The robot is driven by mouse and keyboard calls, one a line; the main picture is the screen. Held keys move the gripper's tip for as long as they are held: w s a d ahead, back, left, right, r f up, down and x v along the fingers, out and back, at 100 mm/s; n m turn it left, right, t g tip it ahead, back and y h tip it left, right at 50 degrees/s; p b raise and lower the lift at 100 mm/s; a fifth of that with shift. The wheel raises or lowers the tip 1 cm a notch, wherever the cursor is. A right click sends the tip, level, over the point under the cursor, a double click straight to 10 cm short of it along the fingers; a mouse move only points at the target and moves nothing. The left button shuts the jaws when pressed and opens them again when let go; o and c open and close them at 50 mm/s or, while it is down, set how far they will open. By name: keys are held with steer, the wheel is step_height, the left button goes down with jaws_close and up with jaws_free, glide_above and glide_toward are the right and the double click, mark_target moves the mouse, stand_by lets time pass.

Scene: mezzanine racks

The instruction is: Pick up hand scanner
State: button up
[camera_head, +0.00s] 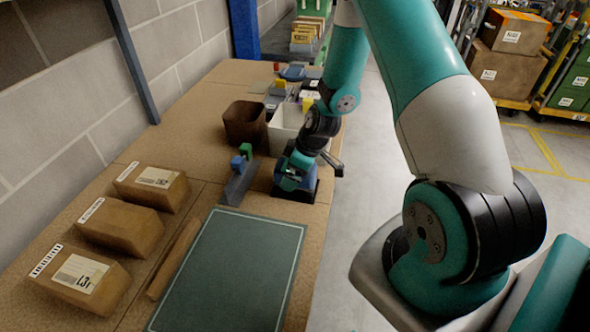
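My gripper (291,178) is low over the right side of the bench. It is at a dark block with blue parts (304,190), which may be the hand scanner in its stand; my wrist and fingers cover much of it. I cannot make out the scanner's shape, nor whether my fingers touch or enclose it. The fingers are too small and overlapped to show whether they are open or shut. A dark bar-like piece (333,163) sticks out to the right of my wrist; I cannot tell what it is.
A grey-blue holder with green parts (240,178) stands just left of my gripper. A brown bin (245,121) and a white bin (285,137) are behind. Cardboard boxes (121,225) line the left. A dark green mat (235,265) lies clear in front. Floor is right.

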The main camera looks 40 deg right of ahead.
steer(key=shift+f, duration=0.25)
steer(key=shift+f+b, duration=0.2)
steer(key=shift+b, duration=0.15)
steer(key=c, duration=1)
steer(key=shift+c, duration=0.6)
steer(key=shift+r, duration=0.15)
